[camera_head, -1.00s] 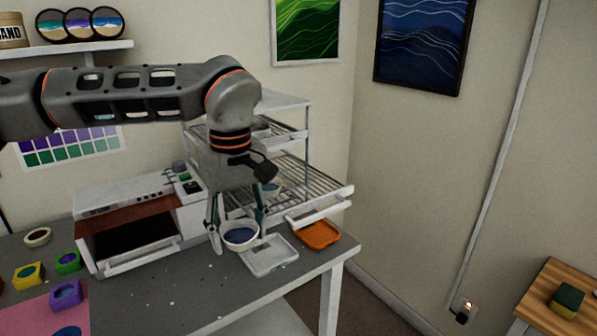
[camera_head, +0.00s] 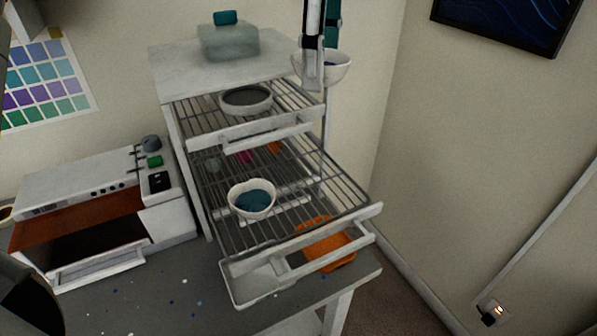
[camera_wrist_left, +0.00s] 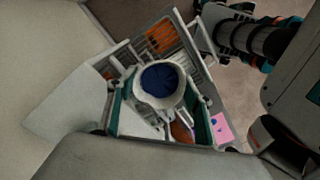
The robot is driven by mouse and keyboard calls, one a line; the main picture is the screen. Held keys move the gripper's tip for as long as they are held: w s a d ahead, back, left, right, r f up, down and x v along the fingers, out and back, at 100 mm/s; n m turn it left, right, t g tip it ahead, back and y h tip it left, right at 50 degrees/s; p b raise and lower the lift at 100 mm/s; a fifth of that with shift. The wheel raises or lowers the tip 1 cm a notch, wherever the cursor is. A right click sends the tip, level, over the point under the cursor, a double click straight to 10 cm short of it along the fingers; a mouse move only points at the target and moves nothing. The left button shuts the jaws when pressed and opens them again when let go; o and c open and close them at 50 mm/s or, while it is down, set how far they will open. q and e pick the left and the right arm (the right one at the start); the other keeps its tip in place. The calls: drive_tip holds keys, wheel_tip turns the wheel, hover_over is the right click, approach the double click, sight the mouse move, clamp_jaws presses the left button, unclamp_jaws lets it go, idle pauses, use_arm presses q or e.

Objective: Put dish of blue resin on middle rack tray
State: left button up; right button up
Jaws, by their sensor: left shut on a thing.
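My left gripper (camera_head: 320,72) comes down from the top edge in the head view, shut on the white dish of blue resin (camera_head: 341,68). The dish is held in the air beside the rack's upper right corner. The left wrist view shows the dark blue resin (camera_wrist_left: 160,79) level between the fingers (camera_wrist_left: 160,112). The white rack has an upper wire tray (camera_head: 292,97) and a lower wire tray (camera_head: 318,190) pulled further out. A dish of dark grey contents (camera_head: 246,99) stands on the upper tray. A dish of teal resin (camera_head: 252,200) stands on the lower one. My right gripper is not seen.
A translucent box with a teal knob (camera_head: 228,42) stands on the rack's top. A white tray (camera_head: 245,290) and an orange tray (camera_head: 322,262) lie below the wire trays. An oven-like machine (camera_head: 90,205) stands left. The lower wire tray has free room right of its dish.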

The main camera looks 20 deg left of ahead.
use_arm(q)
drive_tip(key=shift+d+f, duration=0.1)
drive_tip(key=shift+f, duration=0.05)
wheel_tip(320, 180, down, 7)
drive_tip(key=b, duration=0.2)
hover_over(316, 187)
wheel_tip(316, 187, down, 7)
drive_tip(key=shift+f, duration=0.1)
drive_tip(key=shift+f+b, duration=0.3)
drive_tip(key=shift+f, duration=0.45)
wheel_tip(316, 187, down, 4)
drive_tip(key=shift+r, duration=0.15)
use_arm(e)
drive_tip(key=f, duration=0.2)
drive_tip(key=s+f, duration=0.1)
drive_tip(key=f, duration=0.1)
